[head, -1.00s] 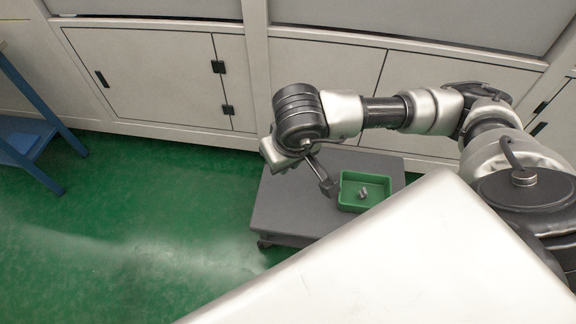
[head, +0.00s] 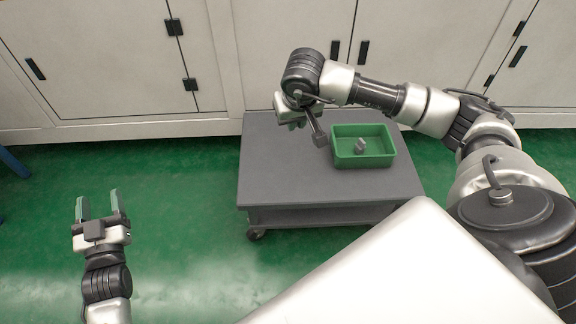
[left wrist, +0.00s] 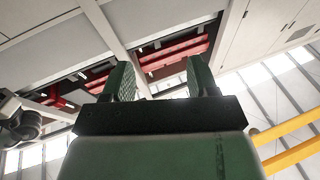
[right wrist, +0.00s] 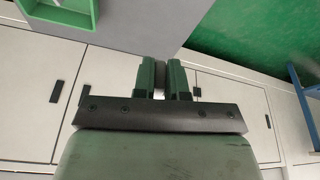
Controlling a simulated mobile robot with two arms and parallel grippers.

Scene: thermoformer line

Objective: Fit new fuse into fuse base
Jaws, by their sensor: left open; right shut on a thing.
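My right gripper (head: 292,122) is above the grey cart, left of the green tray. In the right wrist view its fingers (right wrist: 160,78) are shut on a small dark grey piece (right wrist: 159,70), mostly hidden between them; I cannot tell whether it is the new fuse. A dark bar with a blocky end (head: 320,138) shows beside this hand. A small grey object (head: 360,147) lies in the tray. My left gripper (head: 97,206) is open and empty over the floor at lower left; its spread fingers also show in the left wrist view (left wrist: 158,82). No fuse base is recognisable.
The green tray (head: 344,165) stands on the right of the grey wheeled cart (head: 270,180). Pale cabinets (head: 90,60) with dark handles line the back behind the cart. Green floor (head: 180,200) is clear left of the cart. A blue stand (right wrist: 301,97) shows in the right wrist view.

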